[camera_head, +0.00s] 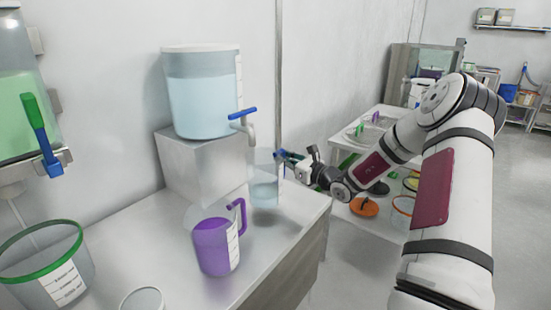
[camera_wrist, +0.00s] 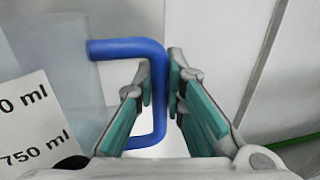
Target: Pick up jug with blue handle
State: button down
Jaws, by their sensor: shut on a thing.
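The clear jug with the blue handle (camera_head: 264,190) hangs near the tap at the counter's right end, with pale blue liquid in its lower part. A shadow lies under it, and it appears slightly above the counter. My gripper (camera_head: 286,158) reaches it from the right. In the wrist view, my gripper (camera_wrist: 158,78) has its teal-padded fingers on both sides of the upright part of the blue handle (camera_wrist: 130,47), shut on it. The jug wall with its volume label (camera_wrist: 35,125) is at the left there.
A large tank (camera_head: 200,100) of pale blue liquid with a blue-levered tap stands on a metal block (camera_head: 200,170). A purple jug (camera_head: 215,245) stands close in front on the counter (camera_head: 150,255). A green-rimmed bucket (camera_head: 45,265) is at left. A side table (camera_head: 385,120) stands beyond.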

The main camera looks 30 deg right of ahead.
jog(key=s+d+p, duration=0.1)
jog(key=s+d, duration=0.1)
jog(key=s, duration=1.2)
jog(key=shift+d, duration=0.25)
